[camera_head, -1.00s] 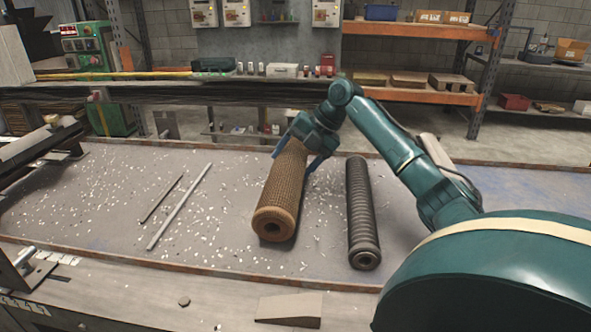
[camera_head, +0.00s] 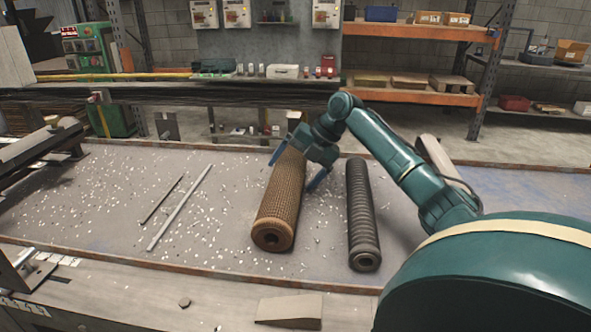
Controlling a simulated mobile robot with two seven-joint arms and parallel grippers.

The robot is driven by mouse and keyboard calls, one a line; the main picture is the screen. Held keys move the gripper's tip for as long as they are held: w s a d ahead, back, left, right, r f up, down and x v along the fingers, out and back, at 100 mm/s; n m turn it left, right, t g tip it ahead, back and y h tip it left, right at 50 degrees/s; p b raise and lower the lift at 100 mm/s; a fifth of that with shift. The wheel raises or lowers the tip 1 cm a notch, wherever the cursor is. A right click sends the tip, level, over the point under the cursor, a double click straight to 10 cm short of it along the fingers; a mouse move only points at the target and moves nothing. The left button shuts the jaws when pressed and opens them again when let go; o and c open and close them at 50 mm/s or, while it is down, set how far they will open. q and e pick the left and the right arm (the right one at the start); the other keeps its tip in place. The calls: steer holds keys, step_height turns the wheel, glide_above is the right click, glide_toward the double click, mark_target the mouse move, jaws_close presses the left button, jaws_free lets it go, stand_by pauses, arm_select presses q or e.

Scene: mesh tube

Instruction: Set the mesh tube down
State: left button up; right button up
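The brown mesh tube (camera_head: 278,208) lies lengthwise on the grey worktable (camera_head: 120,220), its open round end facing me. My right gripper (camera_head: 293,175) is over the tube's far part. Its two blue fingers are spread wide, one on each side of the tube, and the right finger stands clear of it. The gripper body hides the tube's far end. My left gripper is out of view.
A dark ribbed tube (camera_head: 361,215) lies just right of the mesh tube. Two thin rods (camera_head: 180,206) lie to the left among scattered white chips. A grey wedge (camera_head: 289,310) is at the front. The table's left-middle area is mostly free.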

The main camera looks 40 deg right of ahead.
steer(key=v, duration=1.2)
steer(key=shift+a+f, duration=0.1)
